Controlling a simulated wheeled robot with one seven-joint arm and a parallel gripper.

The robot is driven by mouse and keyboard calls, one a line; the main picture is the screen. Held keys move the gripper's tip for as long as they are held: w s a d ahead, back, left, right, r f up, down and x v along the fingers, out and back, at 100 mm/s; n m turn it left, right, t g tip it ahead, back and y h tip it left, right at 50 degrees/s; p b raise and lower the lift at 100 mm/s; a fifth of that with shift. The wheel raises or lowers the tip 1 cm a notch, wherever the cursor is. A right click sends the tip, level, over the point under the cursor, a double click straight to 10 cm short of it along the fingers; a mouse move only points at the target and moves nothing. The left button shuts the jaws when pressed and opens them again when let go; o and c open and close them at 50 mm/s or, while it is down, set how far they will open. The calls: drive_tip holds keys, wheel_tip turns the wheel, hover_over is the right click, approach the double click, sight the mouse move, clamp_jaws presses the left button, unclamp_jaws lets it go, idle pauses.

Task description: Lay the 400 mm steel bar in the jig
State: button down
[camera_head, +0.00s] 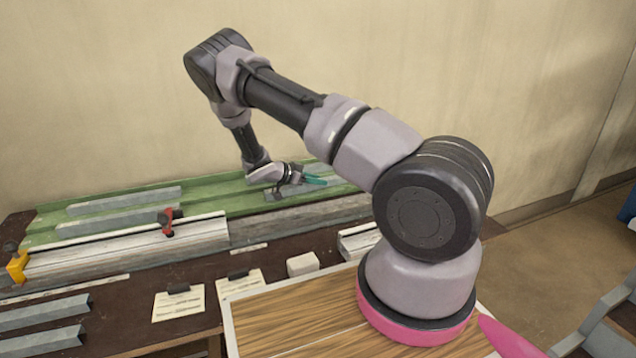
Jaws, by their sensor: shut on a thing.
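My gripper (296,181) is at the back of the bench, low over the green rack (228,188). It is shut on a grey steel bar (338,187), which is partly hidden by the gripper and my arm. A teal piece (315,181) shows at the gripper. The bar's length cannot be read. Further grey bars (125,201) lie on the rack's left part.
More grey bars (42,313) lie at the front left. Paper cards (178,304) with black clips and a small pale block (302,264) sit on the dark bench (130,318). A wooden board (290,325) is in front of my arm's base.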

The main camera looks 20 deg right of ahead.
wheel_tip(320, 180, up, 10)
drive_tip(key=s+a+r+n+t+y, duration=0.1)
drive_tip(key=s+a+n+t+y, duration=0.1)
drive_tip(key=s+a+n+t, duration=0.3)
drive_tip(key=shift+s+a+r+y, duration=0.3)
drive_tip(key=shift+s+a, duration=0.45)
drive_tip(key=shift+a, duration=0.4)
